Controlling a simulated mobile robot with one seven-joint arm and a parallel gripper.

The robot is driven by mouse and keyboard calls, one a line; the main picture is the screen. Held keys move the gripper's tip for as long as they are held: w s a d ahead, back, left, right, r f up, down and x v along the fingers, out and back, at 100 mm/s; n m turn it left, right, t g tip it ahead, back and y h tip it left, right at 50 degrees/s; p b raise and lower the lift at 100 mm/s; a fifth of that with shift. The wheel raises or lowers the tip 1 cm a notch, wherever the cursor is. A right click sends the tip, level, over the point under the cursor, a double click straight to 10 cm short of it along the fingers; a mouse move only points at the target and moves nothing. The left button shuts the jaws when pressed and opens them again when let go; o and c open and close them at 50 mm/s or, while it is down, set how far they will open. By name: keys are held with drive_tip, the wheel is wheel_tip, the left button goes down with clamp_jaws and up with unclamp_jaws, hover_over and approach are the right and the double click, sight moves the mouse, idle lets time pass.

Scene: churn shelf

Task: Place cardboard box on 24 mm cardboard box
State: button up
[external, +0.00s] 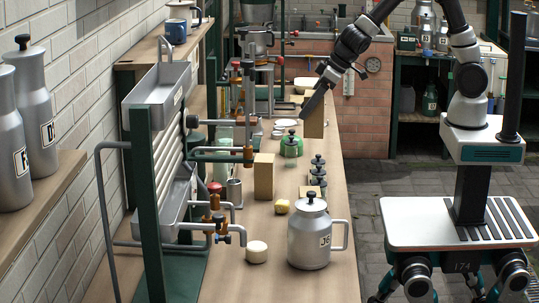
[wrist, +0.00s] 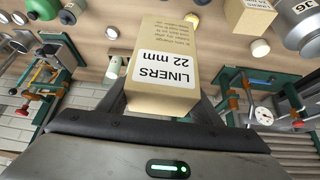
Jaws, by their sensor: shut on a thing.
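My gripper (external: 317,97) is shut on a tan cardboard box (external: 314,121), with the box hanging below the fingers over the far part of the bench. In the wrist view the held box (wrist: 163,62) fills the middle, between the fingers (wrist: 160,103), and its label reads "LINERS 22 mm". A second cardboard box (external: 263,177) stands upright on the bench, nearer the external camera and left of the held one.
A large metal jug (external: 309,240) stands near the second box, with a yellow round thing (external: 282,206) between them. A green-framed rack with pipes (external: 160,160) borders the left side.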

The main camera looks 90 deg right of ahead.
drive_tip(key=shift+s+a+f+n+b, duration=0.3)
drive_tip(key=shift+s+a+b, duration=0.15)
drive_tip(key=shift+s+b, duration=0.1)
drive_tip(key=w+a+b, duration=0.2)
drive_tip(key=a+b, duration=0.5)
drive_tip(key=a, duration=1.2)
drive_tip(key=shift+y, duration=0.3)
wheel_tip(320, 180, down, 9)
drive_tip(key=shift+w+d+r+b, duration=0.1)
drive_tip(key=shift+w+r+b, duration=0.05)
drive_tip(key=shift+b, duration=0.45)
drive_tip(key=shift+f+b, duration=0.2)
drive_tip(key=shift+b, duration=0.1)
drive_tip(key=o, duration=1.2)
